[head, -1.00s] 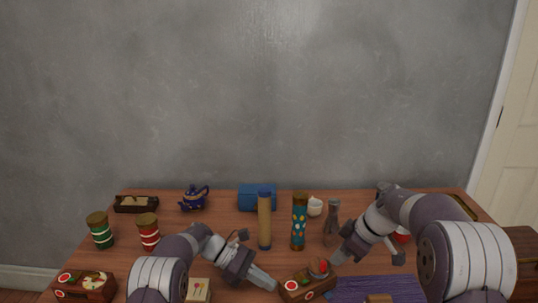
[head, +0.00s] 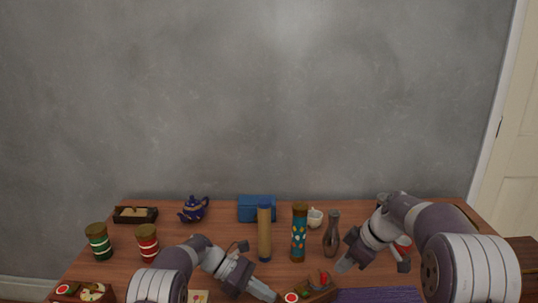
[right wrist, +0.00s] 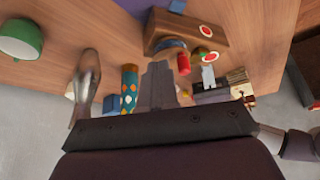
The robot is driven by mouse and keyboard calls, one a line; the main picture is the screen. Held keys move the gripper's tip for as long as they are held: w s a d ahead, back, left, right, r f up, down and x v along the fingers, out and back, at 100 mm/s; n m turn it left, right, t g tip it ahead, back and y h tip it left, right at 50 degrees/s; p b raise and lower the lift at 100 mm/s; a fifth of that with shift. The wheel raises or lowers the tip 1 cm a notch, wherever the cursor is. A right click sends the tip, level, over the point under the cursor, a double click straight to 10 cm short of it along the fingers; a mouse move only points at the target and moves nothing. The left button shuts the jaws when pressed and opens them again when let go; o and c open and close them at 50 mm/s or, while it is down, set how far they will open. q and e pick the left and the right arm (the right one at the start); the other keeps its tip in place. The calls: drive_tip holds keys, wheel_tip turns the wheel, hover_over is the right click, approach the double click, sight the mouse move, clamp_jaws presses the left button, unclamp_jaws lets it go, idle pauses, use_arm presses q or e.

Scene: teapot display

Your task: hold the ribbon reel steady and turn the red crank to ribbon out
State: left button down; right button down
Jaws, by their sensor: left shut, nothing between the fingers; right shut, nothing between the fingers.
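The ribbon reel is a brown wooden box (head: 316,294) with a round red-and-white label, at the bottom edge of the head view and partly cut off. Its red crank (head: 324,278) stands on the right part. In the right wrist view the box (right wrist: 205,28) shows at the top, with a dark blue part and the red crank knob (right wrist: 183,64). My left gripper (head: 272,296) is shut beside the box's left end; I cannot tell whether it touches. My right gripper (head: 343,266) is shut and empty, up and right of the crank, apart from it.
A grey vase (head: 332,236), teal patterned cylinder (head: 299,240) and tan cylinder (head: 264,238) stand behind the reel. A purple mat (head: 378,295) lies to its right. Another labelled box (head: 82,293), green jar (head: 98,243) and red jar (head: 147,243) are left.

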wheel_tip(320, 180, up, 5)
drive_tip(key=shift+r, duration=0.1)
wheel_tip(320, 180, down, 6)
drive_tip(key=s+a, duration=0.1)
drive_tip(key=s, duration=0.2)
drive_tip(key=shift+a, duration=0.35)
idle(0.4)
drive_tip(key=shift+w+a, duration=0.35)
drive_tip(key=shift+w, duration=0.2)
idle(0.8)
drive_tip(key=shift+w+d, duration=0.15)
